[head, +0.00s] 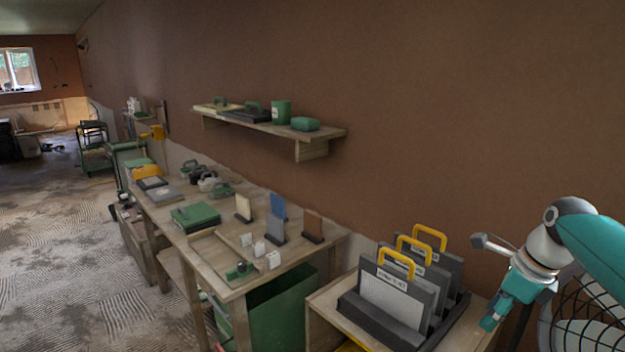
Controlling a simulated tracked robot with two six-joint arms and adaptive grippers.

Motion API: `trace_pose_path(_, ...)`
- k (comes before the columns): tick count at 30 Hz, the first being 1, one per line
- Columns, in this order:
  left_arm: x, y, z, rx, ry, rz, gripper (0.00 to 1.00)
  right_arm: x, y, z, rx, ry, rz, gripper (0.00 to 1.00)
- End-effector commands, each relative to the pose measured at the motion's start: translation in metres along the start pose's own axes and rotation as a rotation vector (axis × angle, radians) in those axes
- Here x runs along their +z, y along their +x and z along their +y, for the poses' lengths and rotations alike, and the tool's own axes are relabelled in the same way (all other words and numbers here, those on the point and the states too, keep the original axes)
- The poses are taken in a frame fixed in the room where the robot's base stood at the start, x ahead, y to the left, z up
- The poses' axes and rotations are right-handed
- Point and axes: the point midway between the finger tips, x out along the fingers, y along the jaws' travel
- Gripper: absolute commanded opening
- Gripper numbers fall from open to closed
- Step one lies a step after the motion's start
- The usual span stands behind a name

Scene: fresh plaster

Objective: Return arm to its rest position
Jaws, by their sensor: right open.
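My right arm comes in from the right edge, a teal link with a white and grey wrist. My right gripper (488,283) is open and looks empty. It hangs in the air in front of the wall, beside and to the right of a rack of grey plates with yellow handles (395,290). Whether it touches the rack stand cannot be told, but it appears apart from the plates. My left gripper is not in view.
A wooden workbench (182,235) with tools, blocks and a green case (195,217) runs along the brown wall. A wall shelf (320,135) holds green containers. A fan with a round wire cage (588,318) stands at bottom right.

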Motion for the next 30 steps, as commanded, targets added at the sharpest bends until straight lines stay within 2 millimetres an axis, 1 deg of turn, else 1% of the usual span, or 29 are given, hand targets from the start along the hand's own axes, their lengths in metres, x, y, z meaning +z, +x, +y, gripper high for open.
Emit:
trace_pose_path(1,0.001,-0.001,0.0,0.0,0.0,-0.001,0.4,-0.001,0.016,0.007,0.037,-0.005,0.021,0.43)
trace_pose_path(5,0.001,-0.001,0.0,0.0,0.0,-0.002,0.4,-0.004,0.061,0.025,0.124,-0.02,0.065,0.43)
trace_pose_path(6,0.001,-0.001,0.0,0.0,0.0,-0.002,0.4,-0.005,0.078,0.033,0.153,-0.031,0.079,0.43)
trace_pose_path(8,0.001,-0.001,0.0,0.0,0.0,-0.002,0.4,-0.007,0.105,0.046,0.2,-0.056,0.099,0.43)
trace_pose_path(9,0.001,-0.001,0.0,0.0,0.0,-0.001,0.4,-0.009,0.127,0.057,0.235,-0.082,0.111,0.43)
trace_pose_path(11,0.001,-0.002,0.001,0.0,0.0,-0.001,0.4,-0.014,0.162,0.078,0.291,-0.139,0.125,0.43)
trace_pose_path(12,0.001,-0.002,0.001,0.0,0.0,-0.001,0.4,-0.019,0.187,0.095,0.331,-0.188,0.13,0.43)
trace_pose_path(14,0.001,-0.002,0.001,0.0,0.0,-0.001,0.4,-0.027,0.224,0.122,0.386,-0.276,0.128,0.43)
trace_pose_path(15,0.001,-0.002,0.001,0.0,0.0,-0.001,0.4,-0.033,0.246,0.142,0.421,-0.341,0.12,0.43)
trace_pose_path(17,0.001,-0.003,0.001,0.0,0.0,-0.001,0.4,-0.044,0.277,0.174,0.47,-0.448,0.1,0.43)
trace_pose_path(18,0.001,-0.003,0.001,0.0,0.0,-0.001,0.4,-0.053,0.296,0.198,0.501,-0.524,0.082,0.43)
trace_pose_path(20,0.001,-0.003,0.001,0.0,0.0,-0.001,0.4,-0.068,0.32,0.234,0.542,-0.65,0.045,0.43)
trace_pose_path(21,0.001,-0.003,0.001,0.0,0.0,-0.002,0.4,-0.079,0.334,0.26,0.564,-0.743,0.014,0.43)
trace_pose_path(23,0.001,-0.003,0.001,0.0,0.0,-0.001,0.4,-0.096,0.351,0.299,0.59,-0.898,-0.043,0.43)
trace_pose_path(24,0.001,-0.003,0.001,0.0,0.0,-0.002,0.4,-0.107,0.358,0.323,0.594,-1.008,-0.085,0.43)
trace_pose_path(25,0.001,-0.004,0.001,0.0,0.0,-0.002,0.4,-0.115,0.362,0.339,0.59,-1.09,-0.116,0.43)
trace_pose_path(27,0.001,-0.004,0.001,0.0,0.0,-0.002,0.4,-0.129,0.366,0.367,0.561,-1.28,-0.183,0.43)
trace_pose_path(28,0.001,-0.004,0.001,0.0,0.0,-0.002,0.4,-0.134,0.367,0.376,0.541,-1.361,-0.209,0.43)
trace_pose_path(30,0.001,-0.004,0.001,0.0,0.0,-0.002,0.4,-0.14,0.366,0.387,0.47,-1.543,-0.252,0.43)
